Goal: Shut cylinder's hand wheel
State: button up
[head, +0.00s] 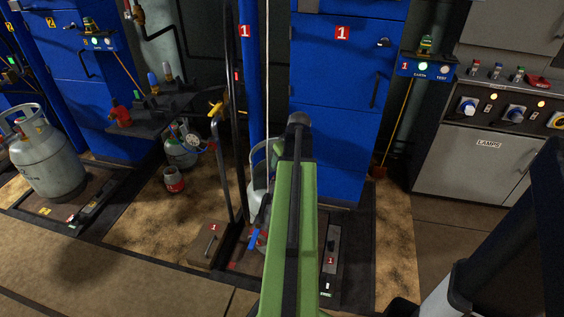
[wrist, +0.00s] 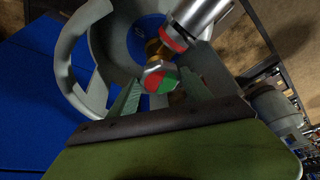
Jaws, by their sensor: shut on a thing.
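The cylinder is grey with a raised collar (wrist: 75,55) around its top in the wrist view. Its hand wheel (wrist: 160,79), with red, green and white sectors, sits on a brass valve inside the collar. My gripper (wrist: 162,88) has its two ridged fingers on either side of the hand wheel and is shut on it. In the head view the cylinder (head: 258,190) stands in front of the blue cabinet, mostly hidden behind my green arm. The gripper and hand wheel are hidden there.
A silver fitting with a red ring (wrist: 200,18) sits close beside the hand wheel. Dark upright posts (head: 230,140) stand just left of the cylinder. A blue cabinet (head: 335,130) rises behind it. Another grey cylinder (head: 45,160) stands at far left. Brown floor is open at right.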

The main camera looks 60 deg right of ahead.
jog(key=m, duration=0.2)
jog(key=m+g+h, duration=0.1)
jog(key=m, duration=0.1)
jog(key=shift+m+h, duration=0.3)
jog(key=m, duration=0.2)
jog(key=m+g, duration=0.1)
jog(key=m+g+h, duration=0.1)
jog(key=m, duration=0.1)
jog(key=shift+w+m, duration=0.25)
jog(key=shift+m, duration=0.05)
jog(key=m+g, duration=0.1)
jog(key=m, duration=0.1)
jog(key=m+g, duration=0.1)
jog(key=m, duration=0.2)
jog(key=shift+w, duration=0.2)
jog(key=m+g, duration=0.1)
jog(key=m, duration=0.3)
jog(key=shift+g+y, duration=0.3)
jog(key=shift+g, duration=0.1)
jog(key=shift+a+m, duration=0.1)
jog(key=shift+m, duration=0.4)
jog(key=o, duration=1.4)
jog(key=shift+c, duration=0.2)
jog(key=shift+w, duration=0.1)
